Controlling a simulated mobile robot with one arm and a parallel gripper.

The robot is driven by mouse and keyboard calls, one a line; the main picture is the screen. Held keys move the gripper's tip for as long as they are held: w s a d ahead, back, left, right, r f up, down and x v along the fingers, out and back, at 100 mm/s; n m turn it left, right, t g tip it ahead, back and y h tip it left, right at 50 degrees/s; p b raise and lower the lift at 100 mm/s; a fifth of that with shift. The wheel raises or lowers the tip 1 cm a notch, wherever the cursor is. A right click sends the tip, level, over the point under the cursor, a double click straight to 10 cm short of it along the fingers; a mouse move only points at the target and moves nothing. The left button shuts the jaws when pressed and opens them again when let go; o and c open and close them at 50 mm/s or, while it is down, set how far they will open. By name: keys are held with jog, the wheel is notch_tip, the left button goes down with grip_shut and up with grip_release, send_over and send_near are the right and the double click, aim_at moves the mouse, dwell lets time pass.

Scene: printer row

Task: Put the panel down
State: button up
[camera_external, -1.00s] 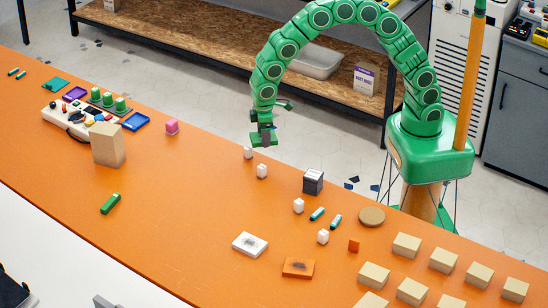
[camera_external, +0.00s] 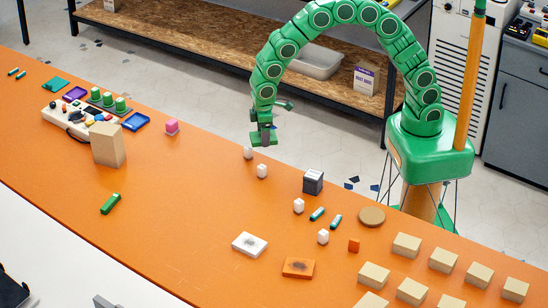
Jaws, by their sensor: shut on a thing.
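My gripper (camera_external: 264,130) hangs from the green arm above the far edge of the orange table (camera_external: 190,215), pointing down. It is shut on a small green piece (camera_external: 264,139), which I take to be the panel. The piece is small and close in colour to my gripper, so its outline is hard to tell.
White blocks, a dark box (camera_external: 313,182) and a round brown disc (camera_external: 372,216) stand to the right. The table's middle is mostly clear.

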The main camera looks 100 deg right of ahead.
jog(key=w+d+r+m, duration=0.2)
jog(key=d+r+m, duration=0.3)
jog(key=m, duration=0.5)
jog(key=shift+w+d, duration=0.35)
jog(key=shift+w, duration=0.05)
jog(key=shift+w+f, duration=0.1)
send_over(215, 153)
jog(key=s, duration=0.2)
jog(key=f, duration=0.8)
jog(key=shift+w, duration=0.25)
jog(key=shift+w+f, duration=0.7)
jog(key=shift+f, duration=1.55)
jog(key=shift+f, duration=0.2)
jog(key=o, duration=1)
